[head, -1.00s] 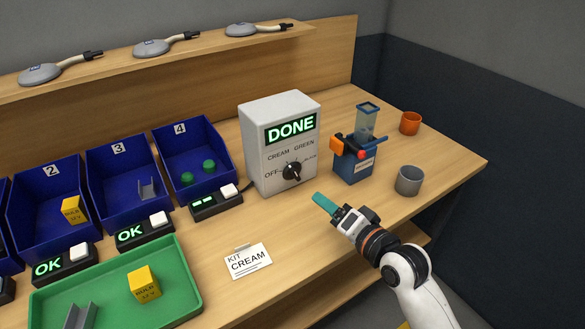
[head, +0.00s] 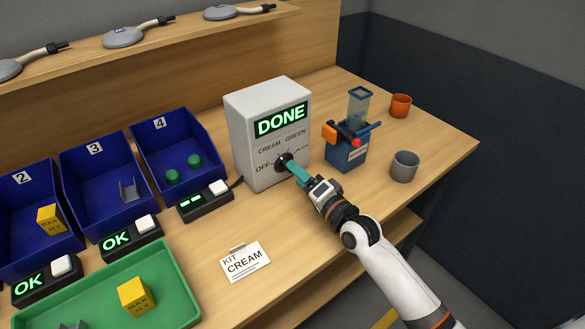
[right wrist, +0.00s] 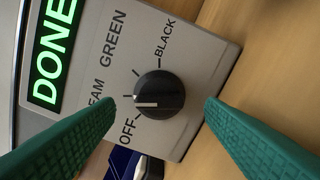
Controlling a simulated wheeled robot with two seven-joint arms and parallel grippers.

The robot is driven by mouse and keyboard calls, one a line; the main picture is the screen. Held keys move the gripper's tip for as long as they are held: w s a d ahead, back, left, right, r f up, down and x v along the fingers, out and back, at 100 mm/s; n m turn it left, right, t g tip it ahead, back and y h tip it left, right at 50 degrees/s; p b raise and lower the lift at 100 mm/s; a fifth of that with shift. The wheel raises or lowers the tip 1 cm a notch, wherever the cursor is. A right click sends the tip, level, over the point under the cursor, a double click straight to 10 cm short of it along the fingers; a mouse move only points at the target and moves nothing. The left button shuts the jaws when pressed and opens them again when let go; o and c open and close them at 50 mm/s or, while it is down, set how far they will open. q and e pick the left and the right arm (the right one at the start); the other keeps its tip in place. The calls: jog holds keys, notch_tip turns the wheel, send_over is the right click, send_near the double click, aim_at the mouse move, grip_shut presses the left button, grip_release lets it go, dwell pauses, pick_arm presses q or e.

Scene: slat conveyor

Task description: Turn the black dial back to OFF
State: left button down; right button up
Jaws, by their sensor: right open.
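The black dial (head: 283,160) is on the front of a grey box (head: 240,135) whose green display reads DONE. In the right wrist view the dial (right wrist: 158,95) has a white pointer line that points left in the picture, about at the CREAM mark and close to OFF. The labels OFF, CREAM, GREEN and BLACK surround it. My right gripper (head: 292,168) is at the front of the dial. In the right wrist view its teal fingers (right wrist: 160,103) are open, one on each side of the dial and apart from it. My left gripper is not in view.
A blue device (head: 345,152) with a clear hopper stands right of the box, near a grey cup (head: 404,167) and an orange cup (head: 400,105). A KIT CREAM card (head: 245,262) lies in front. Blue bins and a green tray (head: 180,290) are at left.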

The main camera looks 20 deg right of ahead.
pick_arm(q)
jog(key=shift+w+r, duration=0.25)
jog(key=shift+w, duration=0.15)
pick_arm(e)
jog(key=shift+x, duration=1.7)
jog(key=c, duration=0.9)
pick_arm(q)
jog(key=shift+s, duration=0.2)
pick_arm(e)
jog(key=shift+c, duration=0.2)
jog(key=shift+n, duration=0.3)
jog(key=n+p, duration=0.1)
jog(key=n, duration=0.3)
jog(key=shift+r+p, duration=0.1)
jog(key=shift+p, duration=0.25)
pick_arm(q)
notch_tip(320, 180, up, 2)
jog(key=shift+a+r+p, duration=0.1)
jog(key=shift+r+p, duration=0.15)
jog(key=shift+p, duration=0.3)
pick_arm(e)
jog(key=n, duration=0.4)
jog(key=shift+n, duration=0.4)
